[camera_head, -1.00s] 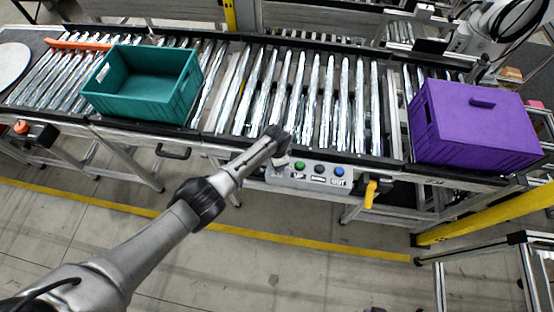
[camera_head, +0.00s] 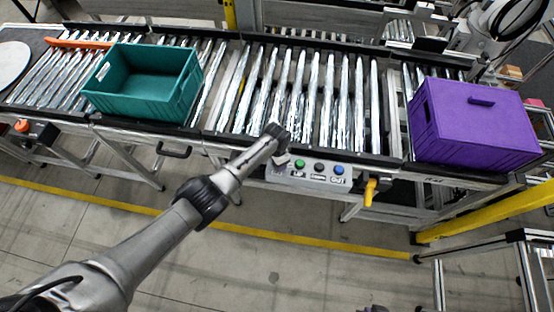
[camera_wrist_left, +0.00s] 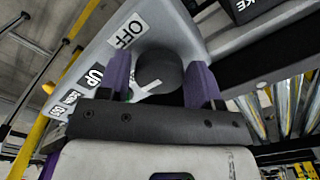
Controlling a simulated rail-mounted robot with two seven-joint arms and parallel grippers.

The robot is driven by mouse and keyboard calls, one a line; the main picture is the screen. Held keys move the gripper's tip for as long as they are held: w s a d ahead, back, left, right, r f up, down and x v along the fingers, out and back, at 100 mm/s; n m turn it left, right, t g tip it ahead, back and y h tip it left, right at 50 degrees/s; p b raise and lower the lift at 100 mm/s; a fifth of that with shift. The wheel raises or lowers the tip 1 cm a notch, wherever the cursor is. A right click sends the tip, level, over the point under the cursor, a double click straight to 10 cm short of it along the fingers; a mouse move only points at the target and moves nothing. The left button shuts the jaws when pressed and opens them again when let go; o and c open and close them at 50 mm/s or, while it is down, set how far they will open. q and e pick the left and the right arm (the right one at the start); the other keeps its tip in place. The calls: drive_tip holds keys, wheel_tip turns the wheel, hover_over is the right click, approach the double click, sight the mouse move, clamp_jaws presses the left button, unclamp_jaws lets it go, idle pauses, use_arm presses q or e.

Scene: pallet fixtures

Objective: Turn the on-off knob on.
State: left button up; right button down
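The on-off knob (camera_wrist_left: 158,72) is a dark round knob on a grey control panel, next to an OFF label (camera_wrist_left: 128,32) in the left wrist view. My left gripper (camera_wrist_left: 160,80) has its two purple fingers apart, one on each side of the knob. A gap shows at the left finger; I cannot tell whether the right finger touches the knob. In the head view my left gripper (camera_head: 276,140) is at the left end of the control panel (camera_head: 310,178) and hides the knob. My right gripper is not in view.
The panel also has green (camera_head: 299,164), black (camera_head: 320,167) and blue (camera_head: 339,170) buttons. Behind it runs a roller conveyor (camera_head: 300,90) with an open teal crate (camera_head: 145,105) at left and a purple box (camera_head: 475,125) at right. A yellow handle (camera_head: 370,191) hangs right of the panel.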

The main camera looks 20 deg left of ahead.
use_arm(q)
drive_tip(key=shift+o, duration=1.3)
drive_tip(key=shift+r, duration=0.3)
wheel_tip(320, 180, up, 13)
drive_tip(key=p, duration=0.2)
